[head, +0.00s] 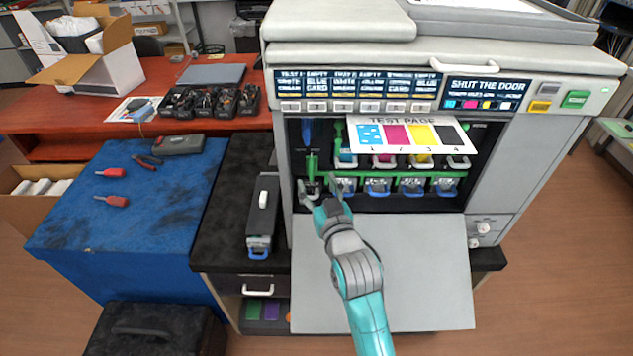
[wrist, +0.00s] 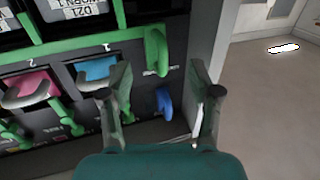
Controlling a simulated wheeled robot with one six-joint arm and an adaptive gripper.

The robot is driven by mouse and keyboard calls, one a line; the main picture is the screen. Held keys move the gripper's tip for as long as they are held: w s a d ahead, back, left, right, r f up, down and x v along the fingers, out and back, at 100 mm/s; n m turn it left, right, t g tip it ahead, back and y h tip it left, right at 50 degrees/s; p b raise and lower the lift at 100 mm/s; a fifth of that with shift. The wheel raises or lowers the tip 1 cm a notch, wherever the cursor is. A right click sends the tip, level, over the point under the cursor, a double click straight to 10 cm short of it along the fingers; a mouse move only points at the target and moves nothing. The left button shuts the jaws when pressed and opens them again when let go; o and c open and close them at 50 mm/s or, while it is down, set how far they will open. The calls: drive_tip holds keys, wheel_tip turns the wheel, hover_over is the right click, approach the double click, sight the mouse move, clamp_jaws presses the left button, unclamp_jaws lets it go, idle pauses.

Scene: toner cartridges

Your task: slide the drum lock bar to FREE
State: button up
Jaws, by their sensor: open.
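The green drum lock bar (head: 395,177) runs across the printer's open bay, above the row of drums with blue handles. Its upright green handle (head: 312,165) is at the bay's left end. The wrist view is turned over: the bar (wrist: 70,42) runs along the upper left and the handle (wrist: 156,50) stands between and beyond my fingers. My gripper (head: 325,190) is open and empty, just below and in front of the handle; in the wrist view, its fingers (wrist: 160,82) are spread on either side of it. I cannot tell whether they touch it. The lettering by the handle is unreadable.
A blue lever (head: 306,131) is above the green handle. Toner cartridges sit above the bar, partly behind a test page (head: 410,134). The lowered printer door (head: 420,270) lies under my arm. A loose black cartridge (head: 262,218) lies on the dark counter left.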

drive_tip(key=shift+v, duration=1.45)
